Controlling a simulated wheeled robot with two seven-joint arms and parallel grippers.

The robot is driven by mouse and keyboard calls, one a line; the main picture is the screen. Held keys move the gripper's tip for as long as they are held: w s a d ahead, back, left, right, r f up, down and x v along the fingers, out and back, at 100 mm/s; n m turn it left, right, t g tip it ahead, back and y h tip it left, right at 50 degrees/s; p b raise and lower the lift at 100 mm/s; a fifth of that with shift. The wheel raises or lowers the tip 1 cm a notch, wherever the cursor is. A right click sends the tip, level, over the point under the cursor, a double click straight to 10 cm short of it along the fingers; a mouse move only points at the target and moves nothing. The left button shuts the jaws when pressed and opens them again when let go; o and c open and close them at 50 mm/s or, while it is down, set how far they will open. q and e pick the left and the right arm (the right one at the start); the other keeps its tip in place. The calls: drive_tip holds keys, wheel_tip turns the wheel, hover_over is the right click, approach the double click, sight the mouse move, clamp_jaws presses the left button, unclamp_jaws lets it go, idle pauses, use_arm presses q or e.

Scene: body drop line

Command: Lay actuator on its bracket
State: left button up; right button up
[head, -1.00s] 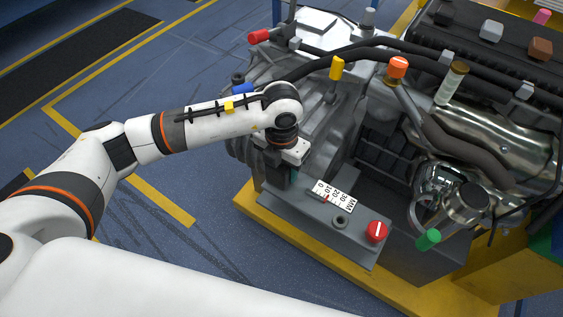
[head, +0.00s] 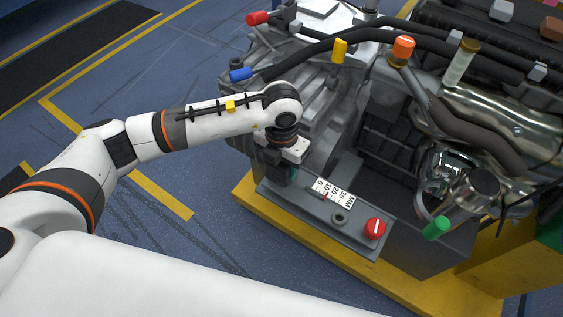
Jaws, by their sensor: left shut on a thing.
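My left gripper (head: 279,163) points down at the left end of a grey control panel (head: 308,212). It is shut on a small dark part with a teal edge (head: 293,174), mostly hidden by the gripper. I cannot tell whether this part is a panel lever. No actuator or bracket is clearly identifiable. A short metal cylinder with a dark end (head: 474,194) sits at the right of the engine (head: 325,105), beside a curved metal band (head: 424,197). My right gripper is not in view.
Coloured caps stick out from the engine, including orange (head: 403,48) and green (head: 436,228). A yellow base (head: 300,246) runs along the front. Floor is clear at left.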

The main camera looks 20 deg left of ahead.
use_arm(q)
drive_tip(key=shift+f+b, duration=0.75)
drive_tip(key=shift+f, duration=0.05)
drive_tip(key=shift+a+f+b, duration=0.15)
drive_tip(key=shift+f+b, duration=0.25)
drive_tip(key=shift+f, duration=0.05)
drive_tip(key=o, duration=1.3)
drive_tip(key=shift+o, duration=1.4)
drive_tip(key=shift+s, duration=0.1)
drive_tip(key=shift+f, duration=0.1)
